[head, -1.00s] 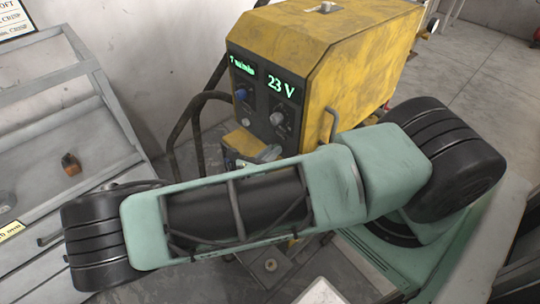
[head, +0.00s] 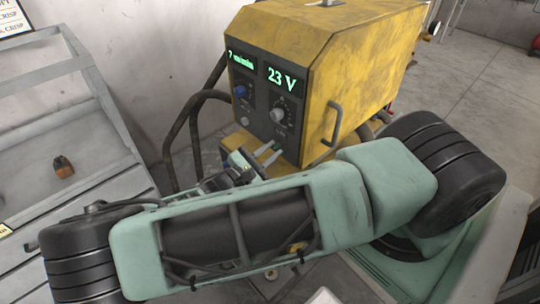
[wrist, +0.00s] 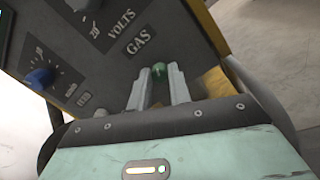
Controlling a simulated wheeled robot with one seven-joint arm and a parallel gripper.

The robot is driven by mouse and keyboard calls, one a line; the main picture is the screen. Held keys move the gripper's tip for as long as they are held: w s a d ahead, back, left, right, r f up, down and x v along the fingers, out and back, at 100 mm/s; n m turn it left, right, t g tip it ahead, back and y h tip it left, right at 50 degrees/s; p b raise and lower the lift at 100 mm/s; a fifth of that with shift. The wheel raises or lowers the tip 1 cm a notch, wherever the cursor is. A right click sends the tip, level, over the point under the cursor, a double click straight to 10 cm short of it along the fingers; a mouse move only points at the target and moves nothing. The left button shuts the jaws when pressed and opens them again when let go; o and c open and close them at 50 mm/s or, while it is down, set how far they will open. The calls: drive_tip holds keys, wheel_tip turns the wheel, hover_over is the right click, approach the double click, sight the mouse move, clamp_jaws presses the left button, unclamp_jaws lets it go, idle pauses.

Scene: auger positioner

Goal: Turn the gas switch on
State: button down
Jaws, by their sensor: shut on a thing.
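The yellow welding machine (head: 365,60) stands at the centre of the head view, with a dark front panel (head: 262,105). In the head view my gripper (head: 272,152) reaches the panel's lower part, and the switch cannot be made out there. Which way the switch is set is not clear.
A blue knob (head: 240,91) and a grey volts knob (head: 277,115) sit above on the panel. Displays read "23 V" and a wire speed. A handle (head: 334,124) and dark hoses (head: 185,118) flank the machine. A grey bench (head: 75,120) stands left.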

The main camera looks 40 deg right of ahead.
drive_tip(key=shift+f+m+g+b, duration=0.1)
drive_tip(key=shift+m+g+b, duration=0.4)
drive_tip(key=shift+m, duration=1.2)
drive_tip(key=shift+a, duration=0.1)
drive_tip(key=c, duration=1.3)
unclamp_jaws()
drive_tip(key=a+f+b, duration=0.1)
drive_tip(key=a+b, duration=0.4)
drive_tip(key=a, duration=1.2)
drive_tip(key=shift+s+a+f, duration=0.15)
drive_tip(key=shift+s+f, duration=0.1)
drive_tip(key=shift+f, duration=0.05)
